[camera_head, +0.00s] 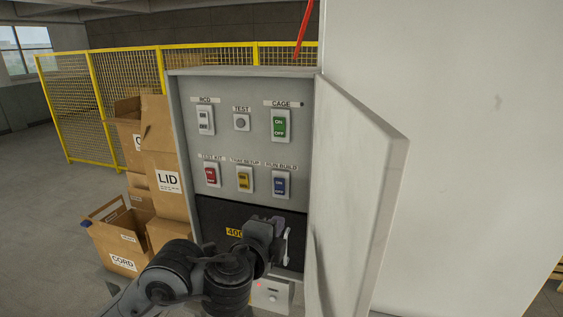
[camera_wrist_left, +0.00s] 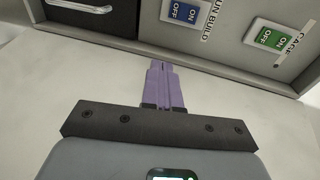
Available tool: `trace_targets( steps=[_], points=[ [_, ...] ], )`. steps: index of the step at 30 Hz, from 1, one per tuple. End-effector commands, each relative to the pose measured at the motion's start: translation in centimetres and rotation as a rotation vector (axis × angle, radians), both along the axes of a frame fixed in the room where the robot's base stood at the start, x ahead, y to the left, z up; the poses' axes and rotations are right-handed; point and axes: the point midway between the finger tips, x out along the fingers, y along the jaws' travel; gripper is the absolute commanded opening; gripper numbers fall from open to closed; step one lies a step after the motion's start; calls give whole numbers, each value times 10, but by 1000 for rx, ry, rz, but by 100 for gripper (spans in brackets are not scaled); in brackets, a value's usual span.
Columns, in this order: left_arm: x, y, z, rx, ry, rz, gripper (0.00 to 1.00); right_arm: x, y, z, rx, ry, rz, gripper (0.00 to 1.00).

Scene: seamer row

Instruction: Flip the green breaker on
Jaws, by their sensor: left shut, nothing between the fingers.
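The green breaker (camera_head: 279,125) sits at the upper right of the open grey cabinet, under a CAGE label, with ON above OFF. It also shows in the left wrist view at the right (camera_wrist_left: 270,39), turned sideways. Its lever position is too small to tell. My left gripper (camera_head: 278,226) is in front of the cabinet's lower part, below the breakers. In the left wrist view its purple fingers (camera_wrist_left: 164,85) are together, with nothing between them, and apart from the green breaker. My right gripper is not in view.
Red (camera_head: 211,174), yellow (camera_head: 245,179) and blue (camera_head: 280,184) breakers form the lower row. An RCD switch (camera_head: 205,121) and TEST button (camera_head: 241,122) are left of the green one. The open cabinet door (camera_head: 357,190) stands close on the right. Cardboard boxes (camera_head: 168,181) are at left.

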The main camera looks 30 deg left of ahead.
Motion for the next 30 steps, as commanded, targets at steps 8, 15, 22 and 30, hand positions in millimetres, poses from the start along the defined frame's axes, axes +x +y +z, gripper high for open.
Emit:
trace_targets(
  steps=[8,15,22,30],
  points=[
    [-9,28,111,48,-223,54,0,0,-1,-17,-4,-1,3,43],
    [-21,32,153,52,-307,66,0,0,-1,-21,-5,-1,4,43],
    [-23,32,159,50,-318,66,0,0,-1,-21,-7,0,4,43],
    [-22,33,159,50,-317,67,0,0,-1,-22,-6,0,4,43]
  ],
)
